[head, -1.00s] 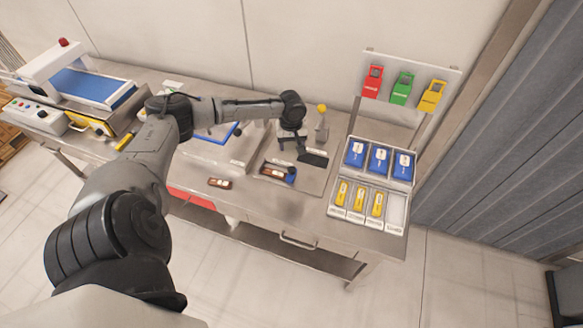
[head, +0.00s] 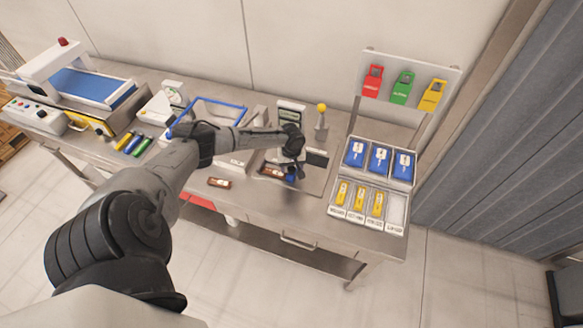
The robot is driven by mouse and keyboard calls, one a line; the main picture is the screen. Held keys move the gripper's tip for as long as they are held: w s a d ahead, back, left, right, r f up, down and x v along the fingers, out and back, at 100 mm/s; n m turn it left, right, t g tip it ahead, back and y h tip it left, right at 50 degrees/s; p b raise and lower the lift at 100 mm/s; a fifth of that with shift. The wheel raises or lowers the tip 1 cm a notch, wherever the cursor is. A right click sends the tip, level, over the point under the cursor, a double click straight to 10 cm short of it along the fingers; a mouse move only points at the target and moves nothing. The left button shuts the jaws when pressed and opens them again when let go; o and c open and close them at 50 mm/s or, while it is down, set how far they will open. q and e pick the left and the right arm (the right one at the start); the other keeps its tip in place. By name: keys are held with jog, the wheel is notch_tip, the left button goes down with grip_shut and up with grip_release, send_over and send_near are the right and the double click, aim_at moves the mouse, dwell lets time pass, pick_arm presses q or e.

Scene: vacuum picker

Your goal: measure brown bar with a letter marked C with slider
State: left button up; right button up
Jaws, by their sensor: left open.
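A brown bar (head: 271,171) lies on a grey plate on the bench, next to a small blue part (head: 290,174) that may be the slider. A second brown bar (head: 219,182) lies on the bench to the left. The letters on both bars are too small to read. My left gripper (head: 298,170) is open, low over the blue part and at the right end of the first bar. It partly covers the blue part, and I cannot tell whether it touches it. My right gripper is not in view.
A post with a yellow knob (head: 321,108) and a small display unit (head: 290,112) stand behind the gripper. A blue-rimmed tray (head: 215,102) is behind my forearm. A rack of blue and yellow packs (head: 394,208) stands at right. The bench front (head: 270,215) is clear.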

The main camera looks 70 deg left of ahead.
pick_arm(q)
jog(key=shift+f, duration=0.25)
grip_shut()
dwell(0.5)
